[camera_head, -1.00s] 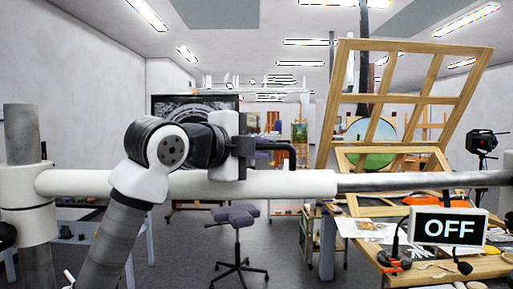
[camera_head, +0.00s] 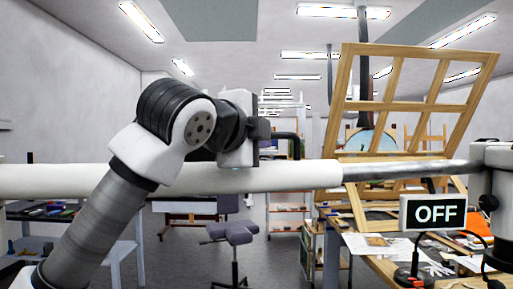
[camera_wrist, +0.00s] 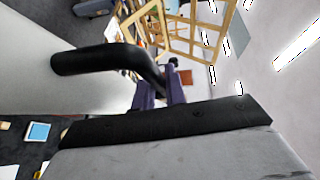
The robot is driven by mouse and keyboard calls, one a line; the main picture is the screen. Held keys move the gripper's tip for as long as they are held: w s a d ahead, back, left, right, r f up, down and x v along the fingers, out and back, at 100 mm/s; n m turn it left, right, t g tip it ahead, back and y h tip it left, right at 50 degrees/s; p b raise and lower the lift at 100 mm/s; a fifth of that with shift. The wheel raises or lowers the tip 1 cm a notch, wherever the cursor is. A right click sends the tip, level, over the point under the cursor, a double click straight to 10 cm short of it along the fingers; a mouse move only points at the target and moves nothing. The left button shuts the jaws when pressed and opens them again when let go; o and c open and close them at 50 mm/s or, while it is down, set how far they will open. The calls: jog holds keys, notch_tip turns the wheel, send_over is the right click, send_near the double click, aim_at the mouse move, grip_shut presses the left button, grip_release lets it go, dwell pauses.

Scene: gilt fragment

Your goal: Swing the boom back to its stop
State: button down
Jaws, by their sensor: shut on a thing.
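The boom (camera_head: 290,177) is a long white tube running level across the head view, with a thinner grey metal rod (camera_head: 405,170) extending from its right end. A black bent handle (camera_head: 294,138) stands on the boom. My gripper (camera_head: 260,129) is at the handle, just above the tube. In the wrist view, the fingers (camera_wrist: 160,92) are shut on one end of the black handle (camera_wrist: 95,60), beside the white boom (camera_wrist: 35,65). My arm hides part of the tube. I cannot make out a stop.
A white and dark fitting (camera_head: 494,180) is at the rod's right end. A tilted wooden frame (camera_head: 345,110) rises behind. A stool (camera_head: 232,232) stands on the floor below the boom.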

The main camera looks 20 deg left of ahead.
jog(key=shift+n+y, duration=0.6)
jog(key=shift+y, duration=0.2)
jog(key=w+a, duration=0.3)
jog(key=shift+w+r, duration=0.15)
jog(key=shift+r, duration=0.05)
jog(key=c, duration=1.9)
grip_release()
jog(key=o, duration=0.4)
jog(key=shift+w+a+f, duration=0.1)
jog(key=shift+w+f, duration=0.05)
jog(key=shift+w, duration=0.05)
jog(key=shift+o, duration=0.2)
jog(key=shift+s+b, duration=0.1)
jog(key=shift+b, duration=0.2)
jog(key=s+r+b, duration=0.1)
jog(key=s+b, duration=0.3)
jog(key=s, duration=0.9)
jog(key=shift+s+d+r+b, duration=0.15)
jog(key=shift+s+d+b, duration=0.2)
jog(key=shift+d+b, duration=0.05)
